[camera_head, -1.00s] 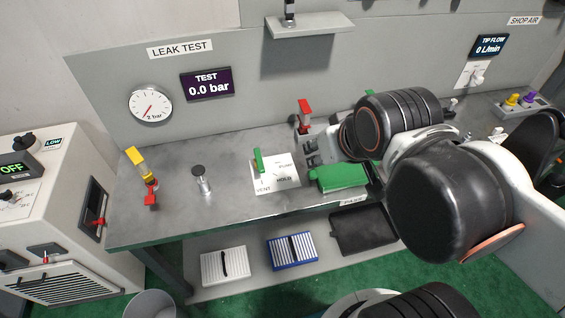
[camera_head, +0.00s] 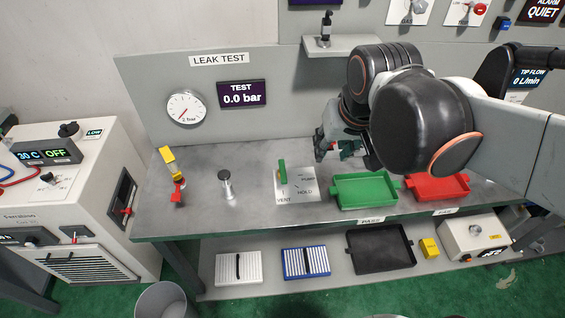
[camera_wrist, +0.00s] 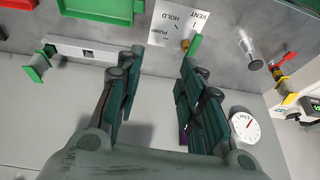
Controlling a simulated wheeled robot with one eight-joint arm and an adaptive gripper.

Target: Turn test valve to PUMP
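The test valve has a green handle (camera_head: 282,171) on a white plate (camera_head: 308,184) marked PUMP, HOLD and VENT. The handle stands at the plate's left side; I cannot tell exactly which mark it points to. In the wrist view the handle (camera_wrist: 193,46) and plate (camera_wrist: 170,32) lie beyond the fingers, near the right finger's tip. My gripper (camera_head: 326,142) is above the bench, up and right of the valve in the head view, apart from the handle. The wrist view shows my gripper (camera_wrist: 152,72) open, with nothing between its fingers.
A green tray (camera_head: 365,204) and a red tray (camera_head: 437,196) sit right of the valve. A metal post (camera_head: 226,184) and a yellow-red clamp (camera_head: 172,174) stand left. The panel reads TEST 0.0 bar (camera_head: 241,95). A green-ended fixture (camera_wrist: 40,64) lies near the left finger.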

